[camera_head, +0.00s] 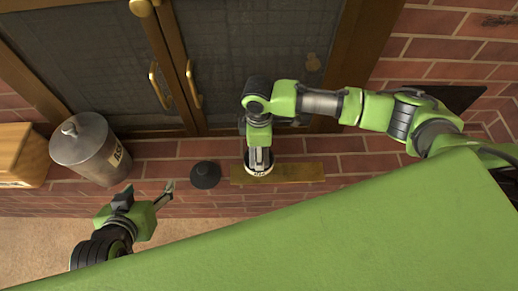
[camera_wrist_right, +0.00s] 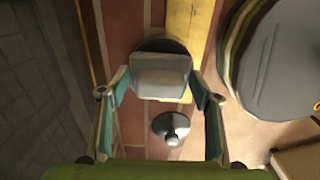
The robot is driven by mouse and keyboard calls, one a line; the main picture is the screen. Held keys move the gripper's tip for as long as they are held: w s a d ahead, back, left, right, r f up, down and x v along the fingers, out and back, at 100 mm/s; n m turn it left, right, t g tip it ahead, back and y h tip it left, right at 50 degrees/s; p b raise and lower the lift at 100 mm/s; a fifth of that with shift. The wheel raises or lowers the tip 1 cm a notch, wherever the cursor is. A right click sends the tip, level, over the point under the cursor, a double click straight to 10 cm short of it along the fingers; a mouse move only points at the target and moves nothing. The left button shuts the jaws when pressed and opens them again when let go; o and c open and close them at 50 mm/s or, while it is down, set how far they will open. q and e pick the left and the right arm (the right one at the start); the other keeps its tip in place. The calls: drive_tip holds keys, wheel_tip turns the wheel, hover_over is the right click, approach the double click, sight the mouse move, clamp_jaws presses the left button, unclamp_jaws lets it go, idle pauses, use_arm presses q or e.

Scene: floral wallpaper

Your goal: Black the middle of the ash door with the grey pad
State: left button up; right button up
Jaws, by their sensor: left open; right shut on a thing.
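My right gripper (camera_head: 259,160) points down at the hearth and is shut on the grey pad (camera_wrist_right: 160,75), a pale block between its fingers. Under the pad is a round black tin (camera_wrist_right: 168,46); whether they touch I cannot tell. In the head view the tin (camera_head: 259,171) is mostly hidden by the gripper. Two dark doors (camera_head: 90,50) (camera_head: 250,50) with brown-gold frames and brass handles stand at the top; which one is the ash door is unclear. My left gripper (camera_head: 168,190) is open and empty at lower left.
A black knobbed disc (camera_head: 205,175) lies left of the tin. A yellowish strip (camera_head: 300,172) lies on the bricks. A metal ash bin (camera_head: 88,148) and a wooden box (camera_head: 22,155) stand at the left. Bare brick lies between disc and doors.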

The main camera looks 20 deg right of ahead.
use_arm(q)
drive_tip(key=shift+s+a+f+g, duration=0.15)
drive_tip(key=shift+s+f+g, duration=0.2)
drive_tip(key=shift+s, duration=0.1)
use_arm(e)
drive_tip(key=shift+s+f, duration=0.15)
idle(1.1)
idle(0.4)
